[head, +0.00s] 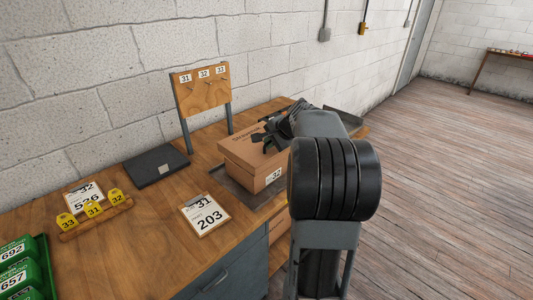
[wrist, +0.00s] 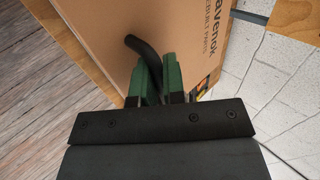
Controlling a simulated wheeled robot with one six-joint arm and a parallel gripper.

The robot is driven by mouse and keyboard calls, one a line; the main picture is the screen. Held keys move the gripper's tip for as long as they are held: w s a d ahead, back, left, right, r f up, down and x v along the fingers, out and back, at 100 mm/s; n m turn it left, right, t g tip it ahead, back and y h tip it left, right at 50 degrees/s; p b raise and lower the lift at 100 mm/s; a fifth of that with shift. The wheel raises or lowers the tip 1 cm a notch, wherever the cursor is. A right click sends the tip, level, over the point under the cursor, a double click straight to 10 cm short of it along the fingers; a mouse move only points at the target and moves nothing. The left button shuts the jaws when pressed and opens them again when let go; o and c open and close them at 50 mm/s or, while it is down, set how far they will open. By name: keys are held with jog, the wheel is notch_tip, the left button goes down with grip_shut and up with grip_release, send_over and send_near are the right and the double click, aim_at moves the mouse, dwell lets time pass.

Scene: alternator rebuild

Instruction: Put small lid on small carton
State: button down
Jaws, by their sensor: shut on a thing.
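A brown cardboard carton (head: 247,174) with a 32 label stands at the back right of the bench in the head view. A flat cardboard lid (head: 236,149) with printed lettering lies over its top; I cannot tell whether it is fully seated. The lid's printed face (wrist: 110,25) fills much of the wrist view. My gripper (head: 267,143) is above the lid. Its green fingers (wrist: 163,85) in the wrist view are shut at a black curved handle (wrist: 143,48) on the lid. My arm hides the carton's right side.
The carton stands on a dark grey tray (head: 228,180). A 31/203 card (head: 205,214), a dark flat case (head: 155,166), yellow number tags (head: 93,209) and green bins (head: 20,270) lie to the left. A hook board (head: 200,88) stands behind. The bench between them is clear.

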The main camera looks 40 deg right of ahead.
jog(key=w+d+f+p, duration=0.1)
jog(key=w+d+f, duration=0.1)
jog(key=w+f, duration=0.3)
notch_tip(320, 180, down, 4)
jog(key=shift+w+d+f, duration=0.25)
jog(key=shift+w+d, duration=0.05)
jog(key=shift+d, duration=0.05)
jog(key=shift+f+b, duration=0.3)
jog(key=shift+b, duration=0.05)
jog(key=c, duration=1.2)
grip_release()
jog(key=shift+r, duration=0.1)
